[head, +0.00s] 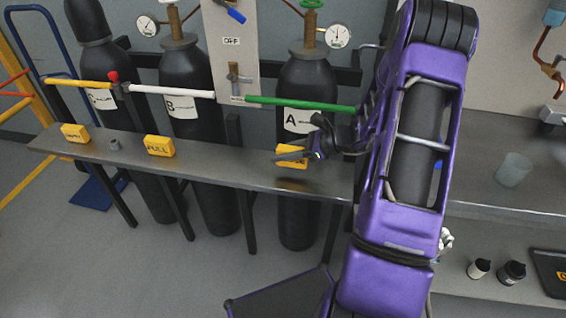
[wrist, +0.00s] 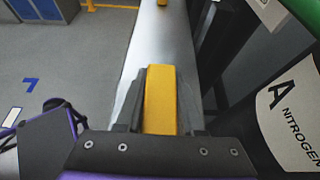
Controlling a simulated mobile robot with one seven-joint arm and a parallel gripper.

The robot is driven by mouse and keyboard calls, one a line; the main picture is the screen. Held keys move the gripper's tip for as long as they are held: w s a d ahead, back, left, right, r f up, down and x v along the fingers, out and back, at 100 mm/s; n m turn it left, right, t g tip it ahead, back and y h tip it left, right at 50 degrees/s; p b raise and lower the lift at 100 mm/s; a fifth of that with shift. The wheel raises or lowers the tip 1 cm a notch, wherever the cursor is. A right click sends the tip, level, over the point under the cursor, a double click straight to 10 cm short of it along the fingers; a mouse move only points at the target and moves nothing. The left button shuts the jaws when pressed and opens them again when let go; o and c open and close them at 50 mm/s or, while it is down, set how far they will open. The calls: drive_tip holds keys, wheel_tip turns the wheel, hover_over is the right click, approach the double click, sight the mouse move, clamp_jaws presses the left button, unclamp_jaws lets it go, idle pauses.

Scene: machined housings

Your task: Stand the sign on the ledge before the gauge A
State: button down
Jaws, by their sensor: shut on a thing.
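My gripper (head: 300,152) is shut on a yellow sign (head: 290,157), whose lettering is partly covered by the fingers. In the wrist view the sign (wrist: 160,100) stands between the two fingers (wrist: 160,105). The grey metal ledge (head: 225,170) runs beneath it; the sign appears slightly above the ledge, with a dark shadow under it. Cylinder A (head: 305,90) stands behind the sign, and its label (wrist: 290,105) reads A NITROGEN in the wrist view. The round gauge (head: 338,35) of cylinder A is at its top right.
Two other yellow signs, one reading FULL (head: 160,146) and one at the far left (head: 75,133), stand on the ledge with a small grey object (head: 115,144) between them. Cylinders B (head: 187,85) and C (head: 100,70) stand behind. A green pipe (head: 300,104) crosses cylinder A.

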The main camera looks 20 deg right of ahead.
drive_tip(key=shift+f, duration=1.5)
drive_tip(key=shift+f, duration=0.1)
drive_tip(key=shift+f+b, duration=0.15)
drive_tip(key=shift+b, duration=0.25)
drive_tip(key=c, duration=0.5)
unclamp_jaws()
drive_tip(key=shift+s+d+r, duration=0.15)
drive_tip(key=shift+d+r, duration=0.1)
drive_tip(key=shift+r, duration=0.1)
drive_tip(key=p+v, duration=0.1)
drive_tip(key=v, duration=1)
drive_tip(key=shift+s+d+r+p, duration=0.1)
drive_tip(key=shift+d+p, duration=0.1)
drive_tip(key=shift+p, duration=0.1)
